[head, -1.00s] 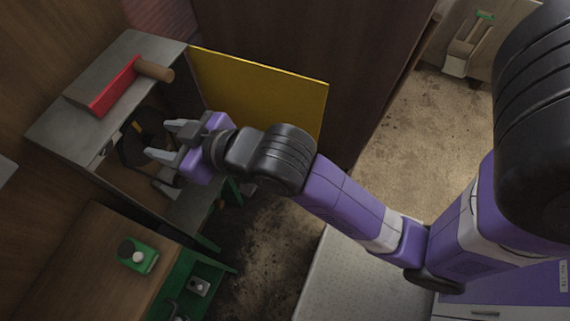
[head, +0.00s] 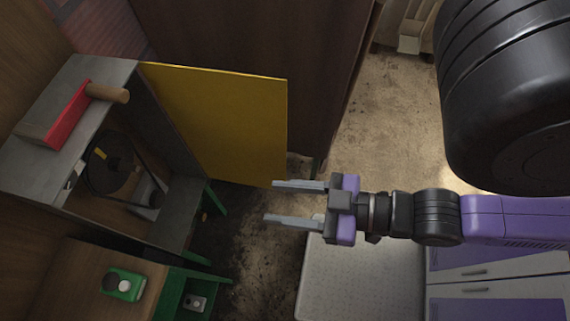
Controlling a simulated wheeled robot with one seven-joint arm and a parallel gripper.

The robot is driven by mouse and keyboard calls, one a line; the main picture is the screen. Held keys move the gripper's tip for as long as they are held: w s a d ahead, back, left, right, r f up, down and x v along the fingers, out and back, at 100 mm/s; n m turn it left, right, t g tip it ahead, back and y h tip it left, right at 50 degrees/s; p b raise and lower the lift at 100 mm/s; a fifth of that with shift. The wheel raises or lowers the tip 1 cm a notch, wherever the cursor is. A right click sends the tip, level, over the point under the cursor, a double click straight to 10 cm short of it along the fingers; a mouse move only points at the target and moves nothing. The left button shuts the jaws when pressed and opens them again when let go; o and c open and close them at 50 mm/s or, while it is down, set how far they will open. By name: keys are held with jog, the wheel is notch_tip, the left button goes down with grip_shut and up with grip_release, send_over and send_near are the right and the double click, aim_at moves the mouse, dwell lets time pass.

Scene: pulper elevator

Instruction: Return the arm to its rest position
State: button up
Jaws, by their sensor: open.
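My gripper (head: 295,203) is open and empty, with its two grey fingers apart and pointing left. The gripper is clear of the open cabinet (head: 60,165) on the left and stands near the lower right corner of the yellow door (head: 225,125).
A red block with a wooden handle (head: 68,118) lies on the cabinet top. A dark pulley wheel (head: 110,165) shows inside the cabinet. A green box with knobs (head: 124,285) sits on the wooden bench (head: 75,275). Dirt floor (head: 385,125) is free at the upper right.

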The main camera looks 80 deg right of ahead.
dwell(0.3)
notch_tip(320, 180, down, 5)
jog(key=b, duration=0.5)
